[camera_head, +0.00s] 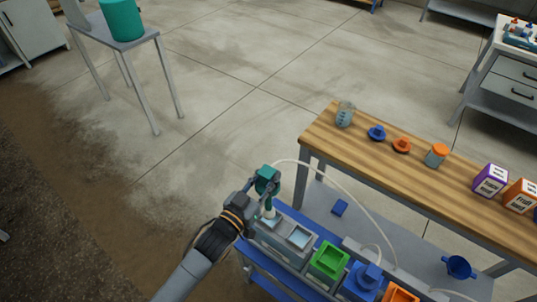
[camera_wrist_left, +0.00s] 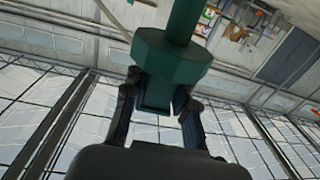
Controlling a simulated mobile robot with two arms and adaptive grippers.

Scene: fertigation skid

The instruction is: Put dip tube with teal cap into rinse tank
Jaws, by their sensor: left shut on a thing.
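My left gripper (camera_head: 257,190) is shut on the teal cap (camera_head: 267,174) of the dip tube. The cap also shows between the fingers in the left wrist view (camera_wrist_left: 172,55). In the head view the pale tube (camera_head: 269,208) hangs about upright below the cap, over the leftmost open grey tank (camera_head: 266,237). Whether its lower end is inside the opening is hard to tell. A second open grey tank (camera_head: 300,238) stands just right of it. I cannot read which one is the rinse tank. A white hose (camera_head: 345,187) arcs from the cap to the right. My right gripper is out of view.
A green open bin (camera_head: 328,262), a blue-capped unit (camera_head: 366,277) and an orange bin (camera_head: 400,294) continue the row rightward. A wooden bench (camera_head: 380,155) behind holds a beaker, caps and boxes. A blue funnel (camera_head: 459,267) lies right.

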